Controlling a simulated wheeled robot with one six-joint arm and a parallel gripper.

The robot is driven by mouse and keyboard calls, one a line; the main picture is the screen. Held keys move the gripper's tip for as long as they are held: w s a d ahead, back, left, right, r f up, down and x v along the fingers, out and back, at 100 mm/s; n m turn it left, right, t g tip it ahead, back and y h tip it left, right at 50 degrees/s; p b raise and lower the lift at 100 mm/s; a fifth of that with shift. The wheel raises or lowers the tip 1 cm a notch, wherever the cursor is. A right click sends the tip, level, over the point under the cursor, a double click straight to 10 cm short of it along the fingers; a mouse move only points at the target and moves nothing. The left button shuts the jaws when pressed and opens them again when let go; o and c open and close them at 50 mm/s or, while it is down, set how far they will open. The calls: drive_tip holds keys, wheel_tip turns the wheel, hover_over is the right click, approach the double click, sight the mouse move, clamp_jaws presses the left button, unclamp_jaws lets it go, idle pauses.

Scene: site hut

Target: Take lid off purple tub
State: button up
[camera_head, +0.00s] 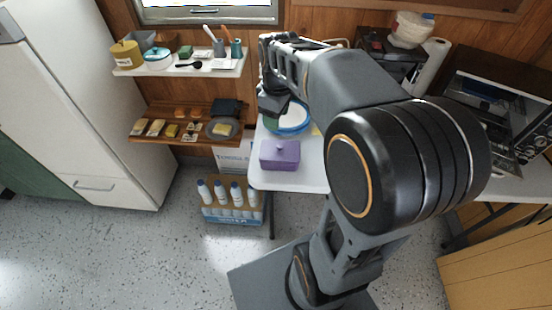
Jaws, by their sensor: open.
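The purple tub (279,161) stands on the front left part of the white table (314,180). Its purple lid (280,148) is on top, with a small raised knob in the middle. My gripper (272,112) is above and behind the tub, apart from it, near a blue-rimmed round container (295,120). My arm comes over the table from the right and hides much of it. The fingers look dark and small, and nothing shows between them.
Wall shelves on the left hold a yellow pot (127,54), a black spoon (183,65) and small packets. A crate of bottles (232,211) stands on the floor by the table. The table's front left edge is close to the tub.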

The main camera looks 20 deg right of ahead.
drive_tip(key=w+d+f+n+g+b, duration=0.1)
drive_tip(key=w+d+f+n+b, duration=0.15)
drive_tip(key=w+f+n, duration=0.2)
drive_tip(key=b, duration=0.1)
hover_over(280, 146)
wheel_tip(280, 146, down, 8)
drive_tip(key=shift+w+r, duration=0.1)
drive_tip(key=shift+r, duration=0.1)
drive_tip(key=shift+f+b, duration=0.55)
drive_tip(key=shift+f, duration=2.5)
drive_tip(key=shift+c, duration=0.5)
clamp_jaws()
